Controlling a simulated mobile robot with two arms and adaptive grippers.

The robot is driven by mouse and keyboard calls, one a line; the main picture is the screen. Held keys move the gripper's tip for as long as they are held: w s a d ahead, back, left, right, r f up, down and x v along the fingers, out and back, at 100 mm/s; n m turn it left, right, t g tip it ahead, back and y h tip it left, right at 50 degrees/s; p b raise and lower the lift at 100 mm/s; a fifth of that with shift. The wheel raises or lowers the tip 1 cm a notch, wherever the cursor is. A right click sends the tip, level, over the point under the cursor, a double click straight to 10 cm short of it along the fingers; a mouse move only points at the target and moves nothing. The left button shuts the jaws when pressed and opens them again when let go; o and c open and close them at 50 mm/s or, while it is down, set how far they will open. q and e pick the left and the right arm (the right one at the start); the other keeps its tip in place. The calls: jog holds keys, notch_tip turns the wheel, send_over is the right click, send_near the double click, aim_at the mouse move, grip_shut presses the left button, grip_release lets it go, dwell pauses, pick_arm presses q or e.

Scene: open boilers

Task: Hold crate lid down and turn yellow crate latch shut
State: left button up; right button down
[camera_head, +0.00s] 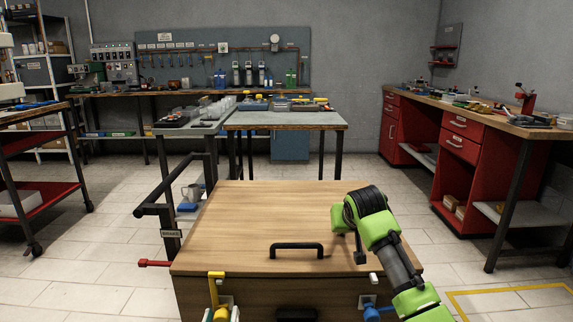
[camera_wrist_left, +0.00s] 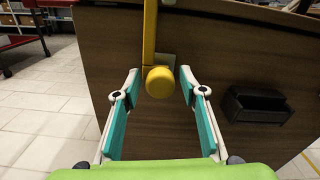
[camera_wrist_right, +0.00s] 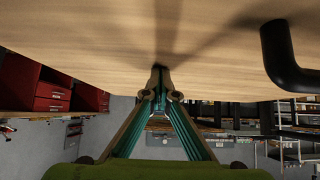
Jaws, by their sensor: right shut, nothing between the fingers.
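The wooden crate lid (camera_head: 250,215) lies flat on the brown crate (camera_head: 250,290) and looks closed, with a black handle (camera_head: 297,247) near its front edge. The yellow crate latch (camera_head: 215,288) is on the crate front at the left. Its bar stands upright with the top at the lid's edge, and its round knob (camera_wrist_left: 160,82) is at the lower end. My left gripper (camera_head: 221,314) is open, its fingers on either side of the knob with gaps showing. My right gripper (camera_head: 360,257) is shut and empty, its tips against the lid right of the handle.
A blue latch (camera_head: 372,310) is on the crate front at the right, below my right arm. A black front handle (camera_wrist_left: 255,104) lies right of the yellow latch. A red lever (camera_head: 154,263) sticks out left of the crate. A workbench (camera_head: 285,119) stands behind.

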pick_arm(q)
jog(key=shift+f, duration=0.1)
pick_arm(e)
jog(key=shift+f, duration=0.2)
pick_arm(q)
jog(key=s, duration=1)
dwell(0.5)
pick_arm(e)
jog(key=shift+r, duration=0.15)
pick_arm(q)
notch_tip(320, 180, up, 10)
jog(key=p, duration=1)
pick_arm(e)
notch_tip(320, 180, up, 9)
dwell(0.4)
